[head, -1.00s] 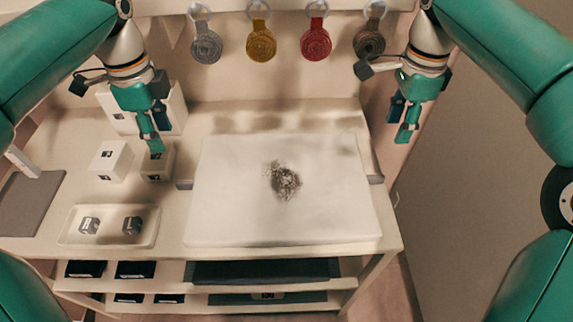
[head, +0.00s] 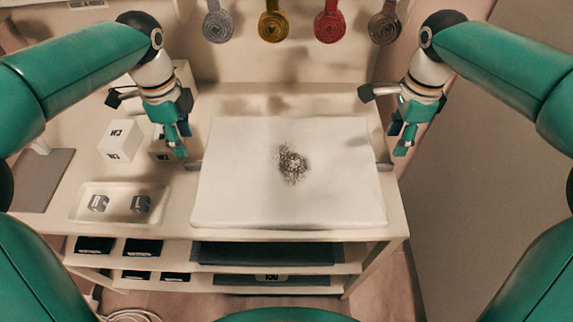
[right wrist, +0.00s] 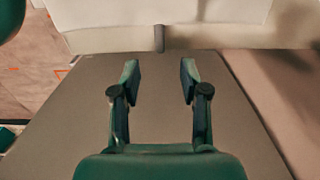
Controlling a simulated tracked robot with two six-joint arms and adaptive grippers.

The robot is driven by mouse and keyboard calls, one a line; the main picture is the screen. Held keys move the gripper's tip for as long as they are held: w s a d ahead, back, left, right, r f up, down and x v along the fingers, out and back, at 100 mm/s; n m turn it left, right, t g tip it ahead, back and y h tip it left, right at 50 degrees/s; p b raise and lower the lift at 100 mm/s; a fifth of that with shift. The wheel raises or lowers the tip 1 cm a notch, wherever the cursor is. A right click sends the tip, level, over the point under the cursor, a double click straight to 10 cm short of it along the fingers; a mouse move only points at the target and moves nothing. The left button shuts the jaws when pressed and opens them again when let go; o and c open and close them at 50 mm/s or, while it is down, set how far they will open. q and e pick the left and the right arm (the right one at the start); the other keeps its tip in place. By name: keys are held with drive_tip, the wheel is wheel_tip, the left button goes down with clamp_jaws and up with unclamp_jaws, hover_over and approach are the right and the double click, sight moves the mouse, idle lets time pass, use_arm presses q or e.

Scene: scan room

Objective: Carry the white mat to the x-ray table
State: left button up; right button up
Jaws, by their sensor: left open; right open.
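The white mat (head: 240,195) lies flat on the shelf-table, with a dark speckled patch at its middle. A small grey tab (head: 194,166) sticks out at its left side and another tab (head: 385,166) at its right. My left gripper (head: 178,148) is open and empty, just above and left of the left tab. My right gripper (head: 399,148) is open and empty, close to the right tab. In the right wrist view the right tab (right wrist: 158,38) stands ahead, centred between the two open fingertips (right wrist: 160,75), apart from them. I cannot identify the x-ray table.
A white tray (head: 76,203) with two small grey cubes stands left of the mat. White boxes (head: 120,140) stand behind it, near my left gripper. Rolled bands, one red (head: 327,27), hang at the back. Lower shelves (head: 180,254) hold dark flat items. A grey panel (head: 480,170) is at right.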

sight(192, 163)
use_arm(q)
wheel_tip(192, 163, down, 9)
drive_tip(key=shift+r, duration=0.15)
use_arm(e)
wheel_tip(192, 163, down, 9)
drive_tip(key=shift+r, duration=0.1)
use_arm(q)
clamp_jaws()
use_arm(e)
clamp_jaws()
